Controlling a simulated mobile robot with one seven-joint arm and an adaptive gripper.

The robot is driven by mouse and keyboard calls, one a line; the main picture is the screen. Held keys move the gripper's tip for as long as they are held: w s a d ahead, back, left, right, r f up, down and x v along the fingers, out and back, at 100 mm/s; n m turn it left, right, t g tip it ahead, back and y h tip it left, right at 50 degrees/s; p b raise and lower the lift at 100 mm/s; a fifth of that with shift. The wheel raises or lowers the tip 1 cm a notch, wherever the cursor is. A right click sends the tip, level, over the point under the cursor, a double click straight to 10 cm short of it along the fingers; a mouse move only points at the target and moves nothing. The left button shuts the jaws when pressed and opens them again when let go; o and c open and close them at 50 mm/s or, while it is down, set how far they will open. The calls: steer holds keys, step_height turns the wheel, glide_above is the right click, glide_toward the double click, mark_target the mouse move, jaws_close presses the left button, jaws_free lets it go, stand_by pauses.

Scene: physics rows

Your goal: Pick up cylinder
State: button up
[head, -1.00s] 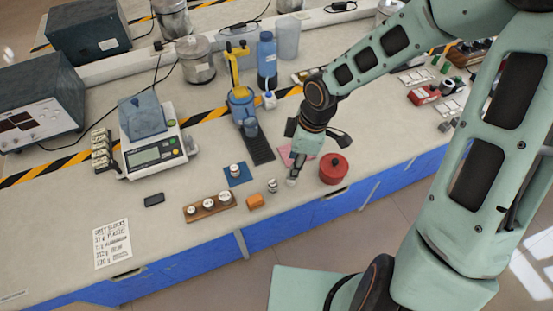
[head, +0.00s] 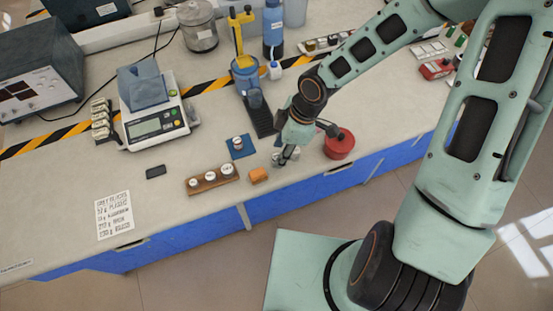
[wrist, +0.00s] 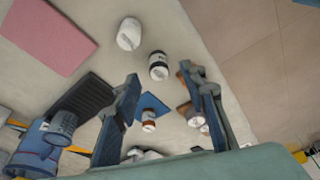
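In the wrist view, a small pale cylinder with a dark band (wrist: 158,66) is just past the gap between the fingertips. A plain white piece (wrist: 129,33) stands beside it. My gripper (wrist: 161,76) is open, with nothing between its fingers. In the head view, my gripper (head: 284,161) points down by the bench's front edge, right of the orange block; it partly hides the pale pieces there. Another small cylinder (head: 237,142) stands on a blue mat (head: 239,154). Several more sit in a wooden holder (head: 205,184).
A red pot (head: 339,147) stands close right of my gripper. An orange block (head: 258,176) is close left. A scale (head: 155,128) and a blue-and-yellow stand (head: 245,70) are farther back. The pink mat (wrist: 48,33) shows in the wrist view.

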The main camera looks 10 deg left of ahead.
mark_target(276, 156)
steer(key=b+x, duration=0.1)
steer(key=x, duration=0.3)
steer(key=shift+w, duration=0.1)
jaws_close()
